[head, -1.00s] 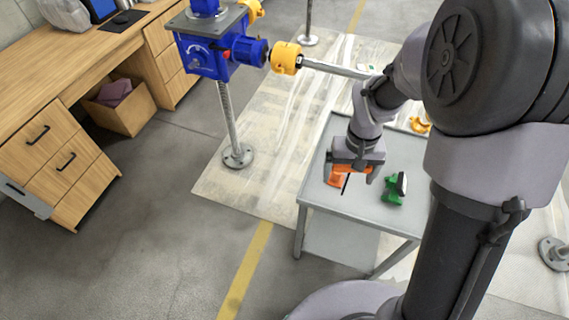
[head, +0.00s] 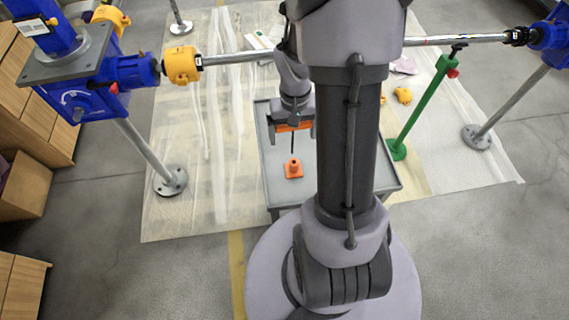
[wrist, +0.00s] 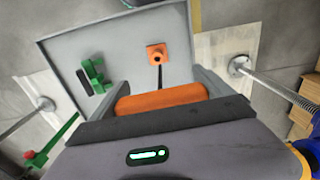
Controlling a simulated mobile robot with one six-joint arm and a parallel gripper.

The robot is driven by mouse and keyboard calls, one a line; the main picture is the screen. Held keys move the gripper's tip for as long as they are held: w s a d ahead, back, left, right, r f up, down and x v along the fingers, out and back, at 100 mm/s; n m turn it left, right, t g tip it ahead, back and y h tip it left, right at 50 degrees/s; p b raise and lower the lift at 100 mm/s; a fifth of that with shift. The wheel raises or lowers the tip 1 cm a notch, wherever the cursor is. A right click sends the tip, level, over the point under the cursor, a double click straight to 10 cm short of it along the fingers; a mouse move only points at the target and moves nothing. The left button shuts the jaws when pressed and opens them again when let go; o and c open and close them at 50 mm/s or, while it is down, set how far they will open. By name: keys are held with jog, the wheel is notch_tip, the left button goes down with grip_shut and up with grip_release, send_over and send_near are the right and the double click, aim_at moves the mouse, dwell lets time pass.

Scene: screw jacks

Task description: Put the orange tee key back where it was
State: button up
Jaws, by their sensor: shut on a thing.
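The orange tee key (head: 294,127) is held crosswise in my gripper (head: 292,128), above the grey cart (head: 275,203). Its dark thin shaft points down. In the wrist view, its orange bar (wrist: 160,101) lies between the two fingers of my gripper (wrist: 158,88). A small orange holder with a dark hole (head: 293,170) stands on the cart under the key; it also shows in the wrist view (wrist: 156,52). The shaft's lower end is near the holder's top. I see a small gap but cannot tell the exact height.
A green device with a dark pad (wrist: 95,75) sits on the cart in the wrist view. A green stand (head: 421,108) is right of my arm. A blue jack (head: 110,84) with a yellow coupling (head: 182,64) and shaft is at the left.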

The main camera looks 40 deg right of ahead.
notch_tip(320, 180, down, 10)
jog(key=b, duration=0.5)
jog(key=shift+s+d+f, duration=0.2)
jog(key=shift+d+f, duration=0.05)
jog(key=o, duration=1.8)
jog(key=shift+r, duration=0.1)
